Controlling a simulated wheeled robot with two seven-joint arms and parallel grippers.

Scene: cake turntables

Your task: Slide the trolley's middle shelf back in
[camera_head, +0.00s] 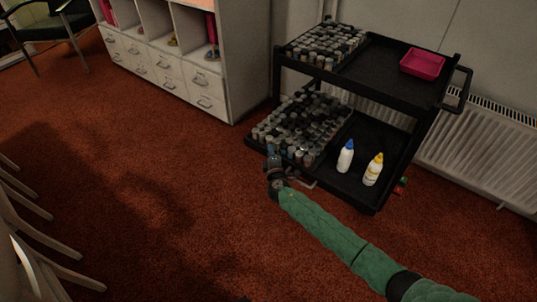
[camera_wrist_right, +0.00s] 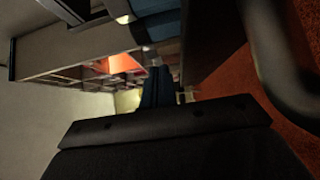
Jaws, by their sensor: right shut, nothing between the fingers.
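The black trolley (camera_head: 436,97) stands at the right of the head view. Its shelf below the top (camera_head: 340,184) carries rows of small jars (camera_head: 300,124), a blue-capped white bottle (camera_head: 345,156) and a yellow-capped bottle (camera_head: 373,170). A small bar handle (camera_head: 311,184) shows at its front edge. How far the shelf sticks out is hard to tell. My right gripper (camera_head: 271,152) is shut and empty at the shelf's front left, close to the jars; contact is unclear. Its fingers show in the right wrist view (camera_wrist_right: 160,88). My left gripper is not in view.
The trolley's top (camera_head: 372,66) holds more jars and a pink tray (camera_head: 422,64). A radiator (camera_head: 490,150) is behind it. A white cabinet (camera_head: 190,75) stands left of it. Pale chair parts (camera_head: 35,225) are at lower left. Red carpet between is clear.

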